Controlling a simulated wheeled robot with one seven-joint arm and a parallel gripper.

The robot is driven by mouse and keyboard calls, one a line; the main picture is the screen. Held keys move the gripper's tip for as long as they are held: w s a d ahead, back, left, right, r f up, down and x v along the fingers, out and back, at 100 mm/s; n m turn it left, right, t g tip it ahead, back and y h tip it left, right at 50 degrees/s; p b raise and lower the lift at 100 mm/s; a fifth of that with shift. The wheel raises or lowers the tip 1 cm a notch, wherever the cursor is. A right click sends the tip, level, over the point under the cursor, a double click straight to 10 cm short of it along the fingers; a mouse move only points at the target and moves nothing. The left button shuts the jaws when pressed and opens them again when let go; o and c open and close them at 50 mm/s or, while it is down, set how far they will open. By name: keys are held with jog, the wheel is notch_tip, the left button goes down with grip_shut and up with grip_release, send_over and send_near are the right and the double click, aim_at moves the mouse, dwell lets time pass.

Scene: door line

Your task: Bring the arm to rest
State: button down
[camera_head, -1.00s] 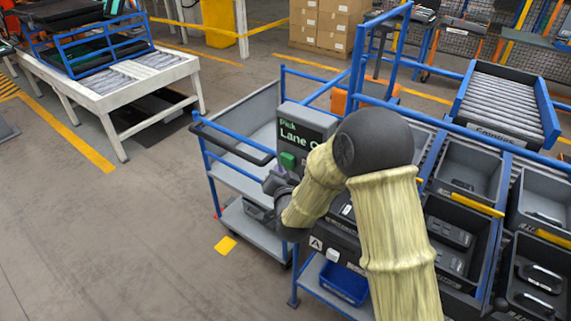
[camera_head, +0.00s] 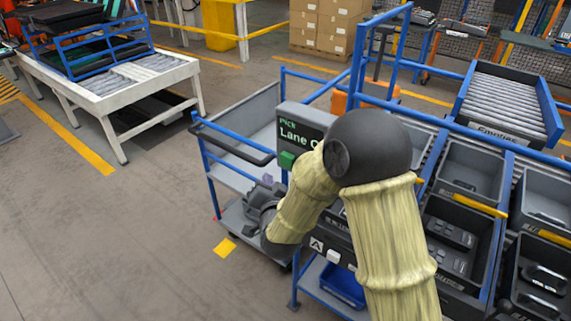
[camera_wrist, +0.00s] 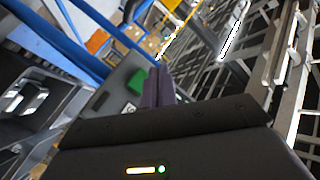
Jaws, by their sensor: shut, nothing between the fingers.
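My gripper (camera_wrist: 159,84) shows in the wrist view with its dark purple fingers together and nothing between them. In the head view my gripper (camera_head: 267,181) is partly seen beside the blue-railed cart, with my sleeved arm bent at the elbow in front of the bins. The grey panel reading "Pick Lane" (camera_head: 304,128) stands just behind my forearm, and its right part is hidden by my elbow. Its green button (camera_head: 287,160) shows just above my wrist. The green button also shows in the wrist view (camera_wrist: 137,80), left of the fingers.
The grey cart (camera_head: 240,128) with blue rails stands close to my forearm. Bins (camera_head: 470,170) with dark parts fill the right side. A white roller table (camera_head: 130,85) stands at the back left. The floor at the left front is clear.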

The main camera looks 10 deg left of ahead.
jog(key=shift+w, duration=0.1)
dwell(0.6)
jog(key=s+d+n+g+h+p, duration=0.1)
jog(key=d+g+h, duration=0.15)
jog(key=d, duration=0.65)
jog(key=s+d+n+g+h, duration=0.15)
jog(key=d+g, duration=0.25)
jog(key=d, duration=0.6)
jog(key=s+d+g+h+p, duration=0.1)
jog(key=s+d+g, duration=0.5)
jog(key=s+d, duration=0.8)
jog(key=shift+s+d+h, duration=0.2)
jog(key=shift+s+h, duration=0.5)
jog(key=shift+s, duration=0.05)
